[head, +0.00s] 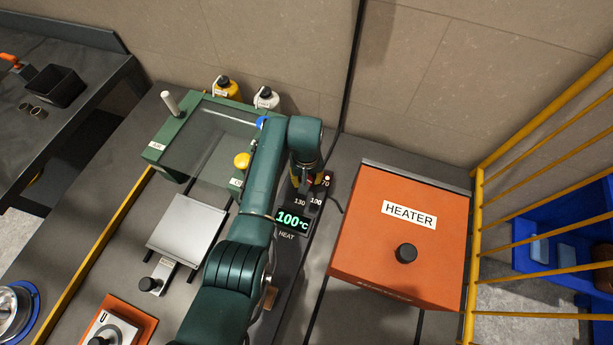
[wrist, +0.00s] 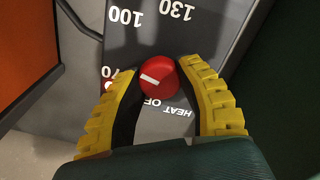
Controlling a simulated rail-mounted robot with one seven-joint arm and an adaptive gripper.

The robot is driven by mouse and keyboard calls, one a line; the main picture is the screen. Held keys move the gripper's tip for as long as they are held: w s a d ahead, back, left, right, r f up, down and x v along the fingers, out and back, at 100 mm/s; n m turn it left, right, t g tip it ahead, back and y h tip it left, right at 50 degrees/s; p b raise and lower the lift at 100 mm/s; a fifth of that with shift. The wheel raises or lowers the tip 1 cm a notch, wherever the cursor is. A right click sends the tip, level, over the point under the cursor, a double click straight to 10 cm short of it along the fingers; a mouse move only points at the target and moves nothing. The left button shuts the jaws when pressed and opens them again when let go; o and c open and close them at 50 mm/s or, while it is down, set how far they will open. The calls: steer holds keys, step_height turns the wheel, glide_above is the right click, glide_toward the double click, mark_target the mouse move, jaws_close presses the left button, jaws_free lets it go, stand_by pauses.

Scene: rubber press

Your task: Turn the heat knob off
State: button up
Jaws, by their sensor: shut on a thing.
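The heat knob (wrist: 158,77) is a red round dial with a white pointer line, seen in the wrist view. The line lies on its left half and points roughly toward the 70 side. My gripper (wrist: 157,84) has its yellow fingers on either side of the knob, shut on it. In the head view my gripper (head: 303,183) is over the dark heat panel (head: 285,250) and hides most of the knob. Labels 70, 100, 130 and OFF surround the knob. The display (head: 292,220) on the panel reads 100°C in green.
An orange heater box (head: 370,240) with a black knob stands right of the panel. A green press (head: 205,135) is to the left, behind my arm. Two bottles (head: 226,88) stand near the wall. A yellow railing (head: 478,220) bounds the right side.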

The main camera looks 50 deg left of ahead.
steer(key=n+p, duration=0.1)
steer(key=n, duration=0.4)
steer(key=shift+n+p, duration=0.3)
steer(key=n, duration=0.5)
steer(key=shift+f+p, duration=0.15)
steer(key=shift+p, duration=0.2)
steer(key=n, duration=0.5)
steer(key=shift+s+n, duration=0.1)
steer(key=shift+n, duration=0.3)
steer(key=shift+f+n, duration=0.1)
steer(key=shift+n, duration=2.1)
steer(key=o, duration=1.2)
steer(key=shift+o, duration=0.2)
steer(key=shift+r, duration=0.2)
